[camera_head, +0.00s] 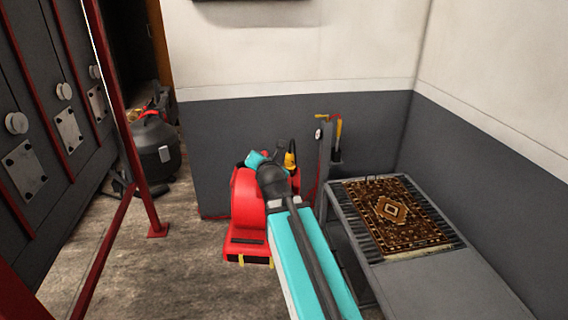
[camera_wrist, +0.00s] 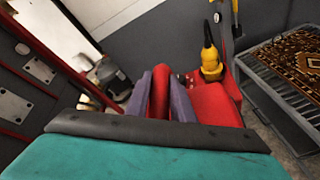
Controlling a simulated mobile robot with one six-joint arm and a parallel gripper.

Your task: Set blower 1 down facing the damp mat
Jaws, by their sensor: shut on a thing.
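The red blower (camera_head: 247,205) is in the middle of the head view, in front of the grey wall and left of the rack. Its wide, dark-edged lower end points toward the camera, not at the mat. My gripper (camera_wrist: 161,85) is shut on the blower's red handle, which shows between the two purple-grey fingers in the wrist view. My arm hides part of the blower; I cannot tell whether it touches the floor. The damp mat, a brown patterned rug (camera_head: 390,216), lies flat on the rack; its edge also shows in the wrist view (camera_wrist: 297,62).
The slatted grey rack (camera_head: 440,284) stands at the right. A grey post (camera_head: 325,165) with yellow-handled tools is by the wall. A black canister (camera_head: 157,150) stands back left. A red frame post (camera_head: 133,150) rises at left. Floor (camera_head: 165,275) left of the blower is clear.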

